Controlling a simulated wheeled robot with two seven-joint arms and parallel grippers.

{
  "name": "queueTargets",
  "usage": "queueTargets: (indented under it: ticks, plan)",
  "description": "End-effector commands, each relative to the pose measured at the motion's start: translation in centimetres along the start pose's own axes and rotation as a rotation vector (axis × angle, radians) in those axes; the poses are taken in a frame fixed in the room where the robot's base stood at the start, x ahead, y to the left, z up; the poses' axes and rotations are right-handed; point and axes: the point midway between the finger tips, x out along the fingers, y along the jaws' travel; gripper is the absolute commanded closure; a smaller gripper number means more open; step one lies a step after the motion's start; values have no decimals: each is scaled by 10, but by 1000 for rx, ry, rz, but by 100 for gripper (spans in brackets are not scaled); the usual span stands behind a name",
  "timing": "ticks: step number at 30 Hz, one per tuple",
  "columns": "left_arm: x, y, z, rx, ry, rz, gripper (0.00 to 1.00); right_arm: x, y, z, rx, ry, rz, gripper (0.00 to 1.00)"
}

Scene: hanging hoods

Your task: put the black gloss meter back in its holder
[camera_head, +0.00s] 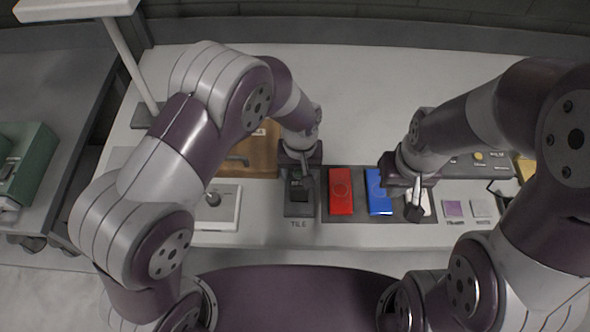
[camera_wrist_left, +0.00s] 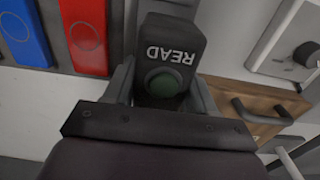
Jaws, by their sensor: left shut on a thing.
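The black gloss meter (camera_wrist_left: 168,65), with the word READ and a round green button, sits between the fingers of my left gripper (camera_wrist_left: 165,88) in the left wrist view. In the head view my left gripper (camera_head: 300,172) points down and is shut on the meter (camera_head: 298,188), which is largely hidden below it. The meter is at the dark holder (camera_head: 299,211) labelled TILE; I cannot tell whether it rests in it or hangs just above. My right gripper (camera_head: 415,208) points down over the tray's right part, right of the blue block; whether its fingers are apart is unclear.
A dark tray (camera_head: 358,205) holds a red block (camera_head: 340,191) and a blue block (camera_head: 379,192) right of the holder. A wooden drawer front with a handle (camera_wrist_left: 262,112) and a white plate with a knob (camera_head: 219,207) stand left. Purple (camera_head: 453,208) and grey tiles lie right.

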Motion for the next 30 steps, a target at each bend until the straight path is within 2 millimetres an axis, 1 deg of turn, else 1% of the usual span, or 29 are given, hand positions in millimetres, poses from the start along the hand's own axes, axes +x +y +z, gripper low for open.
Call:
queueTargets:
  ticks: [1,7,21,30]
  plan:
    - [10,0,0,0,1,1,100,10,0,1,0,0,0,100]
    - [31,0,0,-1,2,1,100,28,0,4,0,0,0,100]
    - [28,1,0,-1,2,1,100,23,0,3,0,0,0,100]
    - [30,1,0,-2,2,1,100,24,0,3,0,0,0,100]
